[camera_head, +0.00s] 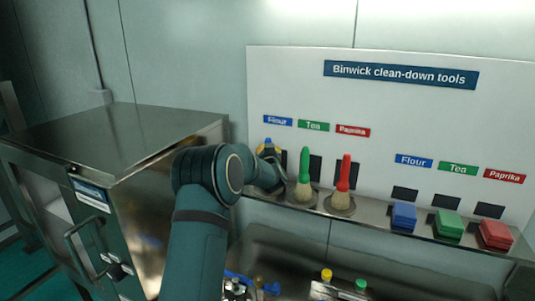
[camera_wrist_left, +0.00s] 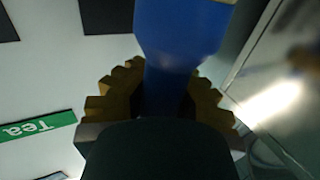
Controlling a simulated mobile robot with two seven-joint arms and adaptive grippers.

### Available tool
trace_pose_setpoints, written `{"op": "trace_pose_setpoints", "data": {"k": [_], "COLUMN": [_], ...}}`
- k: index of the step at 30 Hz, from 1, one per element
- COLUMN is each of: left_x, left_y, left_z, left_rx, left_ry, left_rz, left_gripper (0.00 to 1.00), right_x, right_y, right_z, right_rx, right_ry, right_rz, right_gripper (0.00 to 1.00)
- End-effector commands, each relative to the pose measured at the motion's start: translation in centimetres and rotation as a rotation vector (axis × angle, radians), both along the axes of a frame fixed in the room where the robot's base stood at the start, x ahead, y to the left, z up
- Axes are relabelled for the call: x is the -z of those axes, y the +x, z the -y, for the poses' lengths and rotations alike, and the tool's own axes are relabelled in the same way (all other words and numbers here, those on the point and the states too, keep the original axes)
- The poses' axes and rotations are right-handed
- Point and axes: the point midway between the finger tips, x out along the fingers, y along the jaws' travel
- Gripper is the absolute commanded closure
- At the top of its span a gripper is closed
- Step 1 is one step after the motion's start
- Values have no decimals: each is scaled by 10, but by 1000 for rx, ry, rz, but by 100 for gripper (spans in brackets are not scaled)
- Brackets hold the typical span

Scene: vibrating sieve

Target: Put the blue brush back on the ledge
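The blue brush shows its blue handle (camera_wrist_left: 180,40) in the left wrist view, between the brass-coloured toothed fingers of my left gripper (camera_wrist_left: 165,105), which look shut on it. In the head view only a bit of blue (camera_head: 268,143) shows at my left gripper (camera_head: 268,152), under the blue Flour label (camera_head: 278,120). My arm hides the rest of the brush, so I cannot tell whether it touches the ledge (camera_head: 372,212). A green brush (camera_head: 304,175) and a red brush (camera_head: 342,187) stand upright on the ledge to the right. My right gripper is not in view.
Blue (camera_head: 403,217), green (camera_head: 448,224) and red (camera_head: 495,235) blocks sit on the ledge's right part. A steel cabinet (camera_head: 110,140) stands at the left. Small coloured items, one yellow-topped (camera_head: 326,275), are below the ledge. A white board (camera_head: 420,120) backs the ledge.

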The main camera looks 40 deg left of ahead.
Motion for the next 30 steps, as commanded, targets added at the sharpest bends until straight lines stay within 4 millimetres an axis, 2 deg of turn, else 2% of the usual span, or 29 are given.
{"op": "trace_pose_setpoints", "data": {"k": [3,13,14,16,17,30], "left_x": [8,11,12,11,11,7], "left_y": [0,0,0,0,0,0], "left_z": [0,0,0,0,0,0], "left_rx": [0,0,0,0,0,0], "left_ry": [0,0,0,0,0,0], "left_rz": [3,3,1,1,1,1], "left_gripper": [100,100,97,72,66,66], "right_x": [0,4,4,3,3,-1], "right_y": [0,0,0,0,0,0], "right_z": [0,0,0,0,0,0], "right_rx": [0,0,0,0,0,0], "right_ry": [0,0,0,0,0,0], "right_rz": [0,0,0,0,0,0], "right_gripper": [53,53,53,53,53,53]}}
